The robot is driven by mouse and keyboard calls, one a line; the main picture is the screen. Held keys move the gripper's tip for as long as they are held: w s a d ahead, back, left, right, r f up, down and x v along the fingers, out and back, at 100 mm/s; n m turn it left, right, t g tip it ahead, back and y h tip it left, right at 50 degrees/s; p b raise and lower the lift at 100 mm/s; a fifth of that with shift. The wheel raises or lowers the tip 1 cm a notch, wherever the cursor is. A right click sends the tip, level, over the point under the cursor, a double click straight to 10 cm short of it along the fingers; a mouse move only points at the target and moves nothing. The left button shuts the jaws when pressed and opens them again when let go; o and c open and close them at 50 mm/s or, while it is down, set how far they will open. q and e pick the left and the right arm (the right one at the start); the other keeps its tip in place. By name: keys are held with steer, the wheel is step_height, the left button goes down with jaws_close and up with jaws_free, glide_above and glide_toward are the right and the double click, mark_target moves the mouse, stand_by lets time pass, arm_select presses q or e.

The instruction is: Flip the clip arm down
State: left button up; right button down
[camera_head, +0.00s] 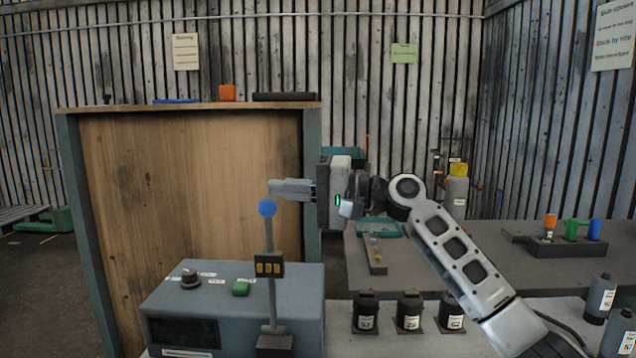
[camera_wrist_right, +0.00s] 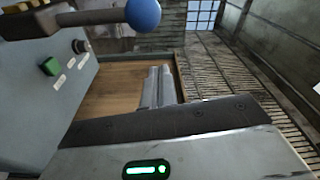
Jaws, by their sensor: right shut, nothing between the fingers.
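The clip arm (camera_head: 270,238) is a thin grey bar standing upright at the front of the blue-grey box, with a blue ball (camera_head: 267,207) on its top end. A black block with yellow marks sits partway up the bar. My right gripper (camera_head: 272,187) is shut and empty, its fingers pointing left just above the ball in the head view; I cannot tell whether they touch. In the wrist view, the blue ball (camera_wrist_right: 143,14) is at the top and the shut fingers (camera_wrist_right: 157,85) are below it, with a visible gap in the picture. My left gripper is not in view.
The blue-grey box (camera_head: 180,300) has a dark knob (camera_head: 190,279) and a green button (camera_head: 241,288) on top. A wooden panel (camera_head: 190,200) stands behind. Several black bottles, one here (camera_head: 409,310), stand to the right. A grey table (camera_head: 450,260) lies beyond.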

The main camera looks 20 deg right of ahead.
steer(key=s, duration=0.2)
steer(key=s+a, duration=0.1)
steer(key=shift+s+a+f+p, duration=0.1)
steer(key=shift+s+f+p, duration=0.2)
steer(key=shift+f+p, duration=0.1)
